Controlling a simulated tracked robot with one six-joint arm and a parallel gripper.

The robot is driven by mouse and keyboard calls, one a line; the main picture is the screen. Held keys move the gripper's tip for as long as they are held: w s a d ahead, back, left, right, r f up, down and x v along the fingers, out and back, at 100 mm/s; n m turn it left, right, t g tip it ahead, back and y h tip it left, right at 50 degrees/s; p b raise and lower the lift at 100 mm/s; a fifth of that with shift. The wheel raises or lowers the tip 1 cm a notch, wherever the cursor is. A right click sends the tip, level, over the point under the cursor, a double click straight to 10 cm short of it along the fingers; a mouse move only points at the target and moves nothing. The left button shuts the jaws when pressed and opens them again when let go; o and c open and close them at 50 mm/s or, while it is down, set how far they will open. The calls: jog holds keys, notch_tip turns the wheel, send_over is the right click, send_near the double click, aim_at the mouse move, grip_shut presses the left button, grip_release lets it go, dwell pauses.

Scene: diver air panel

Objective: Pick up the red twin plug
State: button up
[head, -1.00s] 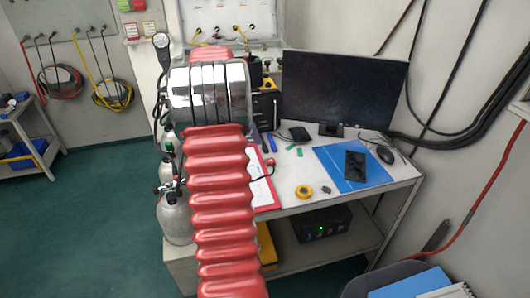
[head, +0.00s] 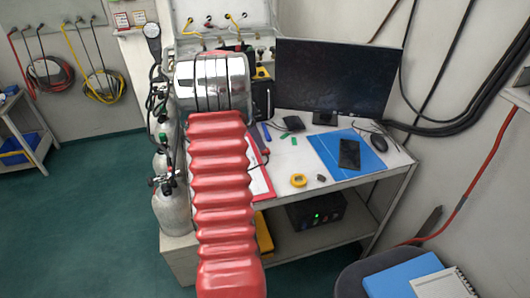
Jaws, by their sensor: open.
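A small red piece (head: 265,151), possibly the red twin plug, shows at the right edge of my arm, by the red-edged clipboard (head: 262,182) on the white desk. It is partly hidden and too small to make out clearly. My red ribbed arm with its chrome joint fills the middle of the head view and covers the desk's left part. My gripper is not visible; the arm reaches away toward the wall panel (head: 258,14) and hides what lies behind it.
The desk (head: 330,186) holds a monitor (head: 338,78), a blue folder (head: 325,157) with a black phone, a mouse (head: 378,142) and a yellow tape roll (head: 299,181). Gas cylinders (head: 170,208) stand left of my arm. A chair (head: 350,284) is at front right.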

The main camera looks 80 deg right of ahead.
jog(key=shift+x, duration=2.6)
jog(key=shift+c, duration=0.4)
jog(key=c, duration=1.2)
